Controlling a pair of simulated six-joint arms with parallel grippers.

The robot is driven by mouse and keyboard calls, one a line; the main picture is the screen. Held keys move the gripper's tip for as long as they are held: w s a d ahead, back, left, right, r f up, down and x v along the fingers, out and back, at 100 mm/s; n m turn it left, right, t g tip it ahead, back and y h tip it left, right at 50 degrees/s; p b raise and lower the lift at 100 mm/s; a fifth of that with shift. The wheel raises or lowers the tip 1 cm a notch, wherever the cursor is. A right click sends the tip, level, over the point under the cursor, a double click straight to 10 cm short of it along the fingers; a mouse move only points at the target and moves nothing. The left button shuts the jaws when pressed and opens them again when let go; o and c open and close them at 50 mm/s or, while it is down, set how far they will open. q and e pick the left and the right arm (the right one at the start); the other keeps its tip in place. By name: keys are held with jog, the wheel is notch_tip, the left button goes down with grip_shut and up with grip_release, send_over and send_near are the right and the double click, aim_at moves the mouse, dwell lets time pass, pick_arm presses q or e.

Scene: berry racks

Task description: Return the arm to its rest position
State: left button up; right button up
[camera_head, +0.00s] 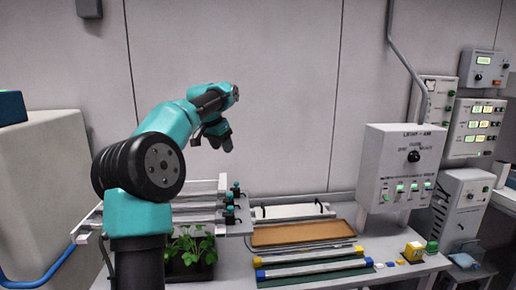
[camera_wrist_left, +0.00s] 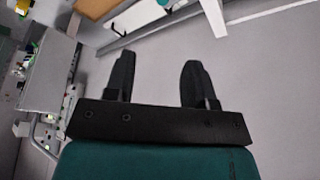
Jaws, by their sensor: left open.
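My left arm comes up from the lower left of the head view, teal and black. My left gripper (camera_head: 216,136) hangs in the air above the bench, in front of the grey wall. In the left wrist view the two black fingers of this gripper (camera_wrist_left: 157,78) stand apart with nothing between them, so it is open and empty. My right gripper does not show in either view.
A rack of pale rails (camera_head: 205,187) stands below the gripper, with a leafy plant (camera_head: 190,245) in a dark tray before it. A brown board (camera_head: 300,233) lies right of these. A control box (camera_head: 400,165) stands farther right. Air around the gripper looks clear.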

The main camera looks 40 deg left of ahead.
pick_arm(q)
jog(key=w+d+f, duration=0.6)
jog(key=d+f, duration=0.1)
jog(key=f, duration=0.3)
jog(key=w+d+f, duration=0.7)
jog(key=d+f, duration=0.1)
jog(key=f, duration=0.3)
jog(key=s+d+f+m+t+h, duration=0.1)
jog(key=s+d+f+h, duration=0.1)
jog(key=d+f, duration=0.95)
jog(key=s+d+f+m+h, duration=0.1)
jog(key=s+d+f+h, duration=0.1)
jog(key=d+f, duration=1)
jog(key=s+d+f+n+g, duration=0.1)
jog(key=s+f, duration=0.5)
jog(key=s, duration=0.3)
jog(key=s+d+f+n+g, duration=0.1)
jog(key=s+f+g, duration=0.1)
jog(key=s+f, duration=0.4)
jog(key=s+d+f+n+g, duration=0.1)
jog(key=s+f, duration=0.5)
jog(key=s, duration=0.6)
jog(key=shift+d+g, duration=0.15)
jog(key=shift+g, duration=0.25)
